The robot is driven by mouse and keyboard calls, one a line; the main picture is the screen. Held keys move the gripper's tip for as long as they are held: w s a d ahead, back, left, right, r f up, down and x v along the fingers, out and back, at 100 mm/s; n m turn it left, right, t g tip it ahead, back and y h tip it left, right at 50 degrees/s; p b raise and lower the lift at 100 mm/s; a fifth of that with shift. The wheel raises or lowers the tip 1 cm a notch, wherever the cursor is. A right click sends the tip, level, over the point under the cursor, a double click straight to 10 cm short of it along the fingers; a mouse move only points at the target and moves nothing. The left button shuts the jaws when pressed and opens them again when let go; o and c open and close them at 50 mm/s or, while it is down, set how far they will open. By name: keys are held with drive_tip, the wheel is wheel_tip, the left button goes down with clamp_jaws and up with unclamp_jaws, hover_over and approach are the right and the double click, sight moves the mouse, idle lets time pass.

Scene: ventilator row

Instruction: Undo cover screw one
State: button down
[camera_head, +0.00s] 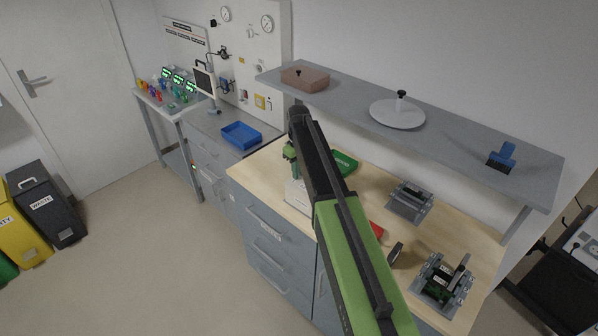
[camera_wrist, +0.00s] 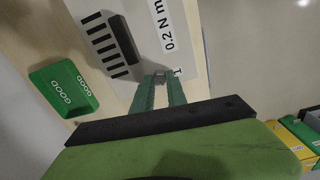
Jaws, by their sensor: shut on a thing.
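My gripper (camera_wrist: 160,82) has two green fingers, closed on a small grey piece at their tips; the fingers hide most of it, and I cannot tell whether it is a screw or a tool. The tips are over a pale box (camera_wrist: 187,72) marked "0.2 N m", with a "1" beside them, black stripes and a black bar (camera_wrist: 123,40). In the head view my gripper (camera_head: 291,152) is above this white box (camera_head: 297,196) on the bench's left part. No cover screw is clearly visible. A grey fixture holding a green part (camera_head: 438,283) stands at the front right.
A green GOOD tray (camera_wrist: 64,88) lies beside the box. A second grey fixture (camera_head: 409,201), a red tray (camera_head: 376,230) and a dark upright object (camera_head: 395,252) are on the wooden bench (camera_head: 470,222). A grey shelf (camera_head: 450,135) overhangs the back.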

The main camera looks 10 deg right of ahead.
drive_tip(key=n, duration=0.3)
drive_tip(key=shift+n, duration=2.2)
drive_tip(key=c, duration=1.3)
unclamp_jaws()
drive_tip(key=shift+r, duration=0.1)
wheel_tip(320, 180, up, 17)
drive_tip(key=p, duration=1.7)
drive_tip(key=shift+r, duration=0.15)
